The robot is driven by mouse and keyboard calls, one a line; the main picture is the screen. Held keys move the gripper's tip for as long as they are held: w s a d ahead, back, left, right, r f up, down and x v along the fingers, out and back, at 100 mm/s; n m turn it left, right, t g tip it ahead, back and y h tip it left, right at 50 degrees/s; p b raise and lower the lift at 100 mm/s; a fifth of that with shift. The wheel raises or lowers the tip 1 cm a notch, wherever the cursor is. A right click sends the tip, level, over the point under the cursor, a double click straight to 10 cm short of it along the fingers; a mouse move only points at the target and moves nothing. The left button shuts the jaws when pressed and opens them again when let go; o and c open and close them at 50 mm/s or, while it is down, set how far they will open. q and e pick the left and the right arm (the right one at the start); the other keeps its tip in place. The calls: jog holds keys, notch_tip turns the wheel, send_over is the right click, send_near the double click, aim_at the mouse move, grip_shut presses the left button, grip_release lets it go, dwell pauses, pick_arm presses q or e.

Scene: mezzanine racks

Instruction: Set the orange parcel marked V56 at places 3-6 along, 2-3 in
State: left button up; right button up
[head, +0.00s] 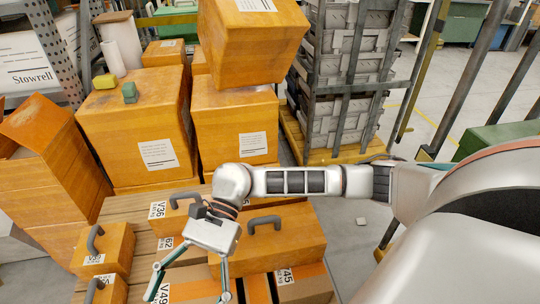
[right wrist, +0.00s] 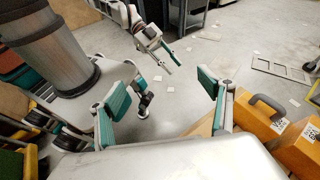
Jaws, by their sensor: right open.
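No label that I can read says V56. A wide orange parcel with a grey handle (head: 300,238) lies on the slatted pallet (head: 118,206) under my right forearm; its label is not visible. Nearby are an orange parcel marked V36 (head: 184,218), a parcel marked V49 (head: 190,274) and a parcel whose label ends in 45 (head: 305,284). My right gripper (head: 188,296) is open and empty above the V49 parcel, fingers pointing down. In the right wrist view, its fingers are spread apart. My left gripper (right wrist: 166,58) shows there over the floor; its opening is unclear.
Small handled orange parcels (head: 117,244) stand at the pallet's left edge. Large orange boxes (head: 138,125) are stacked behind, one tilted box (head: 250,50) on top. A rack of grey crates (head: 345,75) stands behind right. In the right wrist view, open floor (right wrist: 235,45) holds scattered papers.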

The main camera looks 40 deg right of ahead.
jog(key=a+r+m+t+y, duration=0.65)
jog(key=a+m+y, duration=0.2)
jog(key=m, duration=0.55)
jog(key=w+d+f+m+t+h, duration=0.2)
jog(key=d+f+m+t+h, duration=0.45)
jog(key=m, duration=0.85)
jog(key=w+d+f+m+t+h, duration=0.2)
jog(key=d+f+m+t+h, duration=0.45)
jog(key=m, duration=0.85)
jog(key=s+d+f+m+g+h, duration=0.3)
jog(key=s+d+f+m+h, duration=0.2)
jog(key=s+d+f+m, duration=0.5)
jog(key=shift+s+f+m, duration=0.7)
jog(key=shift+s+m, duration=0.1)
jog(key=shift+s, duration=0.15)
